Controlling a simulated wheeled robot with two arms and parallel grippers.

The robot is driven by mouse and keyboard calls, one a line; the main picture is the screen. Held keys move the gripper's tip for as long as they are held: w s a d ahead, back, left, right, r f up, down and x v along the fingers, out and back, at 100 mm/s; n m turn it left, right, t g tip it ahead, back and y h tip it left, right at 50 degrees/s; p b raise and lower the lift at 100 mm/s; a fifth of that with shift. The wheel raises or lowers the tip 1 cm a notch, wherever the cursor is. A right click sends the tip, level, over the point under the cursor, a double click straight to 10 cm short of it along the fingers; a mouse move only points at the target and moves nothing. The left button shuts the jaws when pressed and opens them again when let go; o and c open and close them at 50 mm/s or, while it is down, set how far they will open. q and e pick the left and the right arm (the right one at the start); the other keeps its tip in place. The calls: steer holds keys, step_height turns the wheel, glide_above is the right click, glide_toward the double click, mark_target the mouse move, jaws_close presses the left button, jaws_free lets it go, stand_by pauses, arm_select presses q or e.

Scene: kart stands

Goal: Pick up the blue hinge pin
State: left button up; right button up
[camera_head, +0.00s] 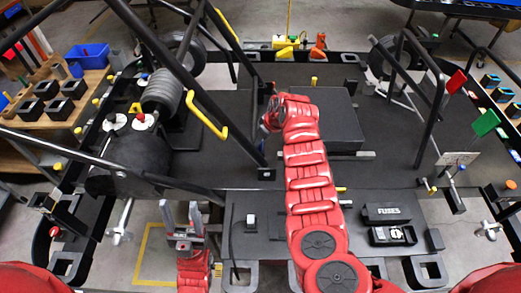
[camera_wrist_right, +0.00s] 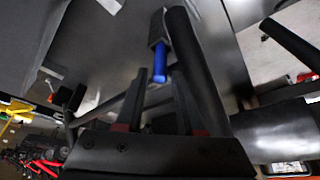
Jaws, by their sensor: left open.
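The blue hinge pin (camera_wrist_right: 160,62) shows in the right wrist view, hanging below a dark grey bracket (camera_wrist_right: 158,28) beside a thick black bar. My right gripper (camera_wrist_right: 159,78) has its two fingers apart, one on each side of the pin in that view. I cannot tell whether either finger touches it. In the head view my right arm reaches far forward and its gripper (camera_head: 270,122) is by the black frame post; I cannot make out the pin there. My left gripper (camera_head: 182,217) is open and empty, pointing forward near the front edge of the kart.
Black frame bars (camera_head: 222,95) with a yellow hook (camera_head: 207,115) rise close to my right gripper. A fuses box (camera_head: 387,213) lies on the platform. A wooden table (camera_head: 45,85) with a blue bin (camera_head: 88,56) stands at left.

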jaws_close()
stand_by(1.3)
